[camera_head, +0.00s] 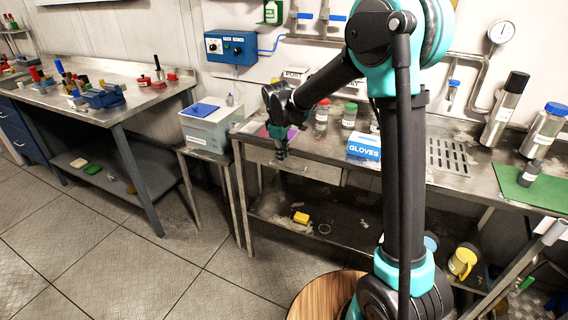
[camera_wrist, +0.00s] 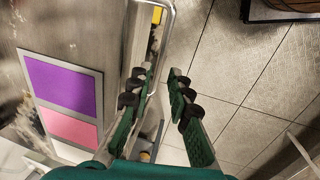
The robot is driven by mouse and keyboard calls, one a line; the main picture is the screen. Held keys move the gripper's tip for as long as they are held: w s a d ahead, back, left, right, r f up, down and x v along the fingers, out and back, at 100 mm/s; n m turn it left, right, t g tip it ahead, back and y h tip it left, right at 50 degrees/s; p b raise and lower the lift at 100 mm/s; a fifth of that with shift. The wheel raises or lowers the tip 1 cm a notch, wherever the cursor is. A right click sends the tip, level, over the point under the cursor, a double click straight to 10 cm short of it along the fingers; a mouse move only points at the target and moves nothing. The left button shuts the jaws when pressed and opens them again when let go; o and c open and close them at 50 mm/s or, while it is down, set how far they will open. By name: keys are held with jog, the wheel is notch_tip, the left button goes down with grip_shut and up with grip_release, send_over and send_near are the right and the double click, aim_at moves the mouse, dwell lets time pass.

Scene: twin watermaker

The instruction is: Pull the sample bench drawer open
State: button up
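The sample bench (camera_head: 300,146) has a grey drawer front (camera_head: 318,168) below its top, and the drawer looks shut. My gripper (camera_head: 281,150) points down at the bench's front edge, in front of the drawer's left part. In the wrist view my gripper (camera_wrist: 163,76) is open, with a narrow gap between the fingers. A bent metal bar (camera_wrist: 168,22), apparently the drawer handle, runs along the bench edge by the left finger. The finger partly hides it, and I cannot tell whether the bar lies between the fingers or touches one.
A purple and pink card (camera_wrist: 62,88) lies on the bench top. Jars (camera_head: 349,116) and a gloves box (camera_head: 364,147) stand farther right. A yellow block (camera_head: 301,218) lies on the lower shelf. The floor (camera_head: 190,270) in front is clear.

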aim_at(284, 167)
jog(key=shift+w+d+f, duration=0.1)
jog(key=shift+w+f, duration=0.1)
jog(key=shift+f, duration=0.95)
jog(key=shift+w+d+f, duration=0.1)
jog(key=shift+w+f, duration=0.1)
jog(key=shift+f, duration=0.95)
grip_shut()
